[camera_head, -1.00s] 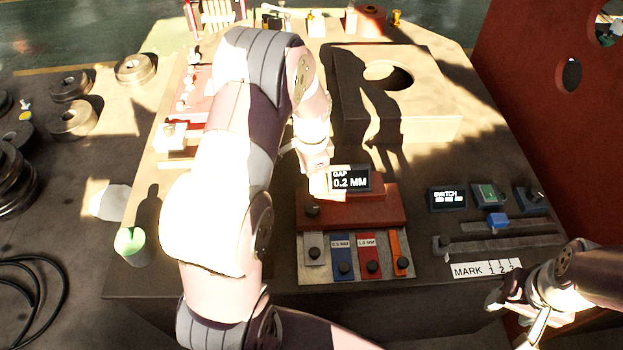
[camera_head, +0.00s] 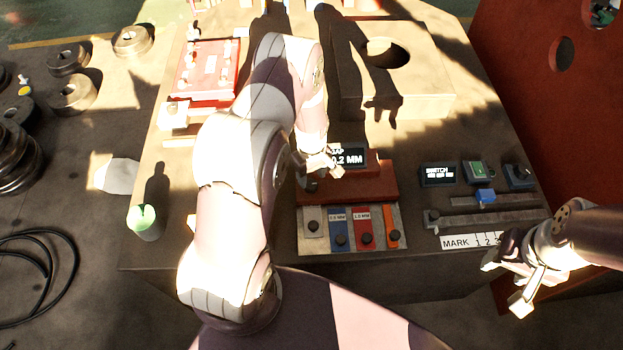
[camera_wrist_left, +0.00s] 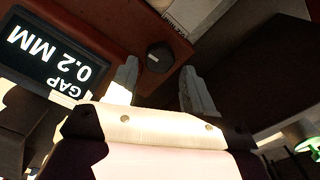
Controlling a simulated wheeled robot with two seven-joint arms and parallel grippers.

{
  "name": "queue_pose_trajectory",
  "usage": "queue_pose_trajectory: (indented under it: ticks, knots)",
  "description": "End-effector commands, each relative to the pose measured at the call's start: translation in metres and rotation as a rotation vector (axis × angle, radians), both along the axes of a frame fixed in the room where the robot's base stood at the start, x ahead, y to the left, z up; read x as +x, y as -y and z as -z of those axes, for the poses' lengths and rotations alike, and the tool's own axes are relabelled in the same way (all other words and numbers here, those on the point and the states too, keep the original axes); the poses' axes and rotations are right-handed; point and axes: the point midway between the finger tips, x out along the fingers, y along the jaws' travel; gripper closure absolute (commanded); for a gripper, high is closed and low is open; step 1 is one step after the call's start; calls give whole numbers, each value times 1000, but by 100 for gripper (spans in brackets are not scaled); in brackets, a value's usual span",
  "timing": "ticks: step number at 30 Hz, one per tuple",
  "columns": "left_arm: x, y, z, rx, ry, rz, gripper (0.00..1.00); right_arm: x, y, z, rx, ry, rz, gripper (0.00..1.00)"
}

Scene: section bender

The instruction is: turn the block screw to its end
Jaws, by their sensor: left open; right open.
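The block screw appears to be the dark knob (camera_head: 308,183) at the left end of the red block (camera_head: 365,187). In the left wrist view the knob (camera_wrist_left: 159,57) is dark, faceted and carries a short pale mark. My left gripper (camera_wrist_left: 160,86) is open, its two fingers on either side of the line to the knob, apparently short of it. In the head view my left gripper (camera_head: 322,164) is just above and behind the knob, partly covering the display (camera_head: 350,157), which reads 0.2 MM. My right gripper (camera_head: 504,284) is open and empty at the lower right.
A plate with coloured tabs and dark knobs (camera_head: 367,238) lies in front of the red block. A switch display (camera_head: 438,174), a slider with a blue block (camera_head: 486,196) and a MARK label (camera_head: 470,241) are to the right. A green-topped cylinder (camera_head: 144,222) stands at left.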

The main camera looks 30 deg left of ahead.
Motion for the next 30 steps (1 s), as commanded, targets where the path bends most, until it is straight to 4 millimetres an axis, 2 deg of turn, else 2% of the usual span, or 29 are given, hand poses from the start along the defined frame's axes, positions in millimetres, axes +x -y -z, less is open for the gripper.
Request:
queue_pose_trajectory:
  ticks: [3, 7, 18, 22, 26, 30]
  knots:
    - [0, 0, 19, 0, 0, 1, 47, 0, 0, -5, 0, 0, 0, 46]
    - [0, 0, 33, 0, 0, 1, 47, 0, 0, -6, 0, 0, 0, 46]
    - [0, 0, 40, 0, 1, 2, 47, 0, 0, -6, 0, 0, 0, 46]
    - [0, 0, 40, 0, 1, 2, 89, 0, 0, -6, 0, 0, 0, 46]
    - [0, 0, 40, 0, 1, 14, 89, 0, 0, -5, 0, 0, 0, 46]
    - [0, -1, 43, 1, 2, 186, 89, 0, 0, 7, 0, 0, 0, 46]
